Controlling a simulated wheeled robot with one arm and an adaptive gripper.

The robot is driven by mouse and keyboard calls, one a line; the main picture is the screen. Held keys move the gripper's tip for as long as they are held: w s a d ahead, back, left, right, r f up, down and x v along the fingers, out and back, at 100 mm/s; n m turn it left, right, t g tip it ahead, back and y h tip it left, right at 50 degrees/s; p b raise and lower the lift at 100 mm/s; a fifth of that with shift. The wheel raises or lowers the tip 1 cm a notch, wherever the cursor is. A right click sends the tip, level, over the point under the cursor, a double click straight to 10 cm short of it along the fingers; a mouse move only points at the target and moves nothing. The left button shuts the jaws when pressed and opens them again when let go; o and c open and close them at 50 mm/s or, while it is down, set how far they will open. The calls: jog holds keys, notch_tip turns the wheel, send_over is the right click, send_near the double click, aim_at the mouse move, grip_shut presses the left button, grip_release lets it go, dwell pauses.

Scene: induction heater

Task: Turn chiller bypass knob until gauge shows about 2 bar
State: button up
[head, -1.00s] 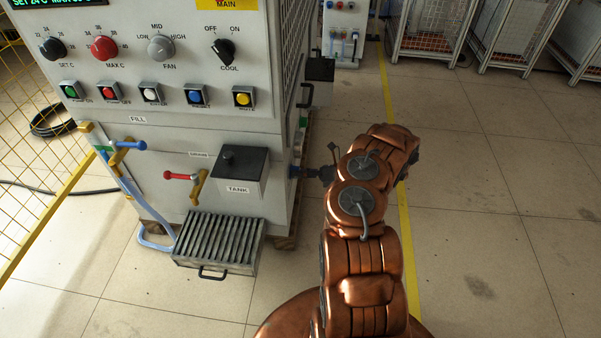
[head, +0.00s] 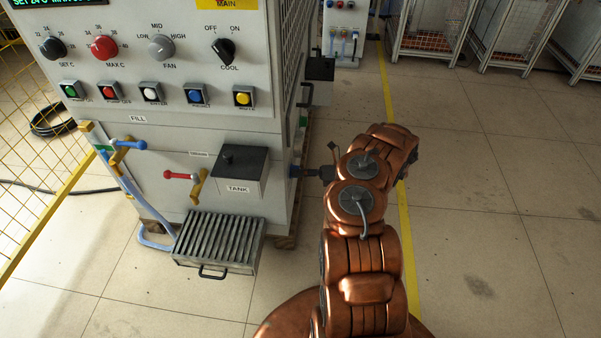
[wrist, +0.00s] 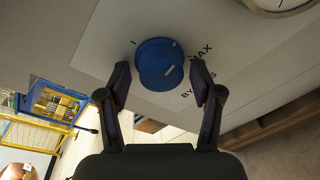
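The blue bypass knob (wrist: 160,62) is on the grey panel in the wrist view, with a pale pointer mark on its face. MIN-MAX style lettering beside it is partly hidden; "AX" and "BY" can be read. My gripper (wrist: 161,72) is open, with one finger on each side of the knob and a small gap visible on both sides.
The chiller cabinet (head: 170,95) stands at the left, with a tank box (head: 240,172), a red-handled valve (head: 180,176) and a slatted grate (head: 218,242) on its front. A yellow fence (head: 35,215) is at far left. The floor right of my arm is open.

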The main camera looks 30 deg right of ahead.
dwell(0.3)
jog(key=v, duration=1.2)
jog(key=shift+s, duration=0.1)
